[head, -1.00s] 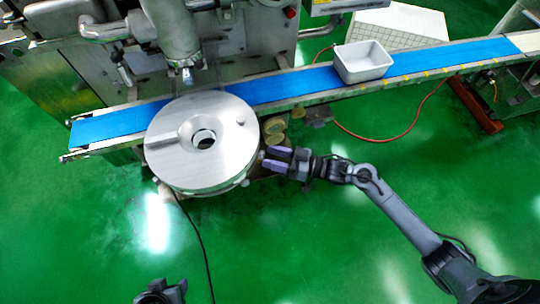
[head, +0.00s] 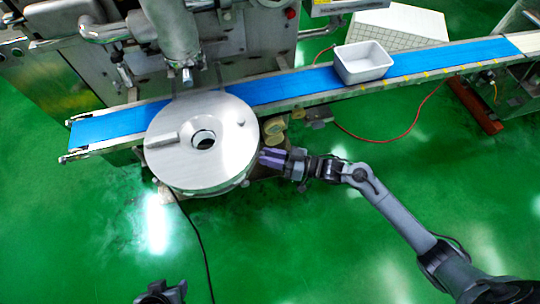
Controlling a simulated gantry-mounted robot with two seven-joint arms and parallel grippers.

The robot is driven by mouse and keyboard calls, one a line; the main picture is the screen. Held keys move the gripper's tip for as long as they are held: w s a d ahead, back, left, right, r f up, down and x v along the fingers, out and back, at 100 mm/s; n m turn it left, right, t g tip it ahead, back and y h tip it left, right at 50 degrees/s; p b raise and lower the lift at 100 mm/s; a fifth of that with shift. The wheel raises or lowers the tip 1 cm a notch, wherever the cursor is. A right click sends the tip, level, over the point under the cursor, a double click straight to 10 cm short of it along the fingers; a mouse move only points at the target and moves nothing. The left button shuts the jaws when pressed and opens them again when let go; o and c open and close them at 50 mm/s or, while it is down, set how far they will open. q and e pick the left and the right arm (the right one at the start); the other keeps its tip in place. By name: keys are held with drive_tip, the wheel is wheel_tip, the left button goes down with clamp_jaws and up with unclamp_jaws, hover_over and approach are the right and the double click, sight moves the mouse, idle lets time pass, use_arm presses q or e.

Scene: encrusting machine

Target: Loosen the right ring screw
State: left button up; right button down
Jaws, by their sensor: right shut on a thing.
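The round metal ring unit (head: 222,165) of the machine stands at the left of centre in the head view, with a dark hole in its top. My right gripper (head: 264,157) is at the right edge of this unit. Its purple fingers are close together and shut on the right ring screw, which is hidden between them. My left gripper (head: 178,289) shows only in part at the bottom edge, away from the machine. I cannot tell whether its fingers are open.
A blue conveyor belt (head: 292,84) runs behind the ring unit, with a white tray (head: 363,64) on it. Small yellowish round parts (head: 274,126) sit just behind my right gripper. A black cable (head: 200,240) lies on the open green floor in front.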

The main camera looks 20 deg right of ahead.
drive_tip(key=shift+n, duration=0.4)
drive_tip(key=shift+f+n+b, duration=0.2)
drive_tip(key=shift+n+b, duration=4.1)
drive_tip(key=shift+n, duration=4.55)
drive_tip(key=shift+f+n+b, duration=0.15)
drive_tip(key=shift+n+b, duration=4.15)
drive_tip(key=shift+n, duration=4.55)
drive_tip(key=shift+s, duration=0.1)
